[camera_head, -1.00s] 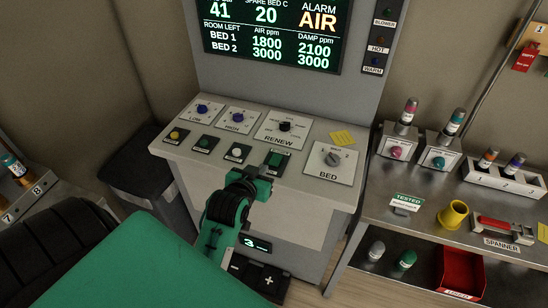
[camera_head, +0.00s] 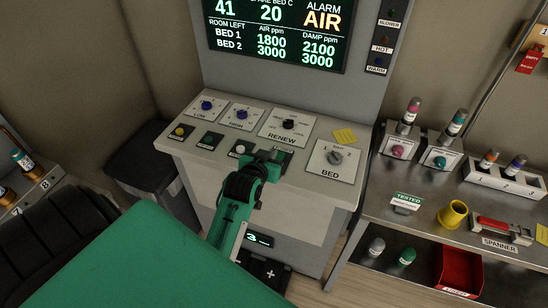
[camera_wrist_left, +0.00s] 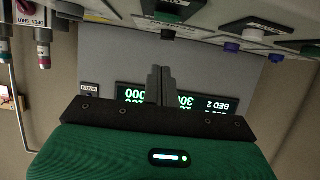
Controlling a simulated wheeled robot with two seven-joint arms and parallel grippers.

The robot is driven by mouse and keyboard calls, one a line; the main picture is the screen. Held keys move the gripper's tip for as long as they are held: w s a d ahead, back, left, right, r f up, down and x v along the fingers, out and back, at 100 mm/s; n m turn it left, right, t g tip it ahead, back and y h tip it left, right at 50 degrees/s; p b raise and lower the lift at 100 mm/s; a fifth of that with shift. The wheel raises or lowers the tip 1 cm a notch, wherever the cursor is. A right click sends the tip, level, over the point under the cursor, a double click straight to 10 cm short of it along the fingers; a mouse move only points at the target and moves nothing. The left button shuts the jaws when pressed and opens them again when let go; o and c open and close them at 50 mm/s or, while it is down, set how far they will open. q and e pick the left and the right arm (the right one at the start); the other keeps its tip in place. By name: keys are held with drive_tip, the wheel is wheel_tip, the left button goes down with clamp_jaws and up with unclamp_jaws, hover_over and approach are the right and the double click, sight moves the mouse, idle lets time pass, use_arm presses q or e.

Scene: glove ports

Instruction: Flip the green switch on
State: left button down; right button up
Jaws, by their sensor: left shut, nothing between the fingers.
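In the head view my left gripper (camera_head: 268,157) is at the front row of the console, over the left part of the switch's dark plate (camera_head: 286,155), and hides most of the switch. In the left wrist view its dark fingers (camera_wrist_left: 160,82) are shut and empty, with their tips a little below the switch in the picture. I cannot tell whether they touch. My right gripper is not in view.
The grey console (camera_head: 310,185) carries a white button (camera_head: 240,149), a yellow button (camera_head: 179,131), several knobs including the BED knob (camera_head: 334,157), and a yellow note (camera_head: 344,135). A display (camera_head: 275,35) stands behind. A metal bench (camera_head: 430,215) with tools is at the right.

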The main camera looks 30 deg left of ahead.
sight(279, 158)
use_arm(q)
drive_tip(key=x, duration=0.3)
drive_tip(key=shift+r+p, duration=0.2)
drive_tip(key=shift+p, duration=0.2)
wheel_tip(279, 158, down, 3)
drive_tip(key=shift+w+f+p, duration=0.1)
drive_tip(key=shift+f+p, duration=0.05)
drive_tip(key=shift+p, duration=0.45)
drive_tip(key=shift+f, duration=0.6)
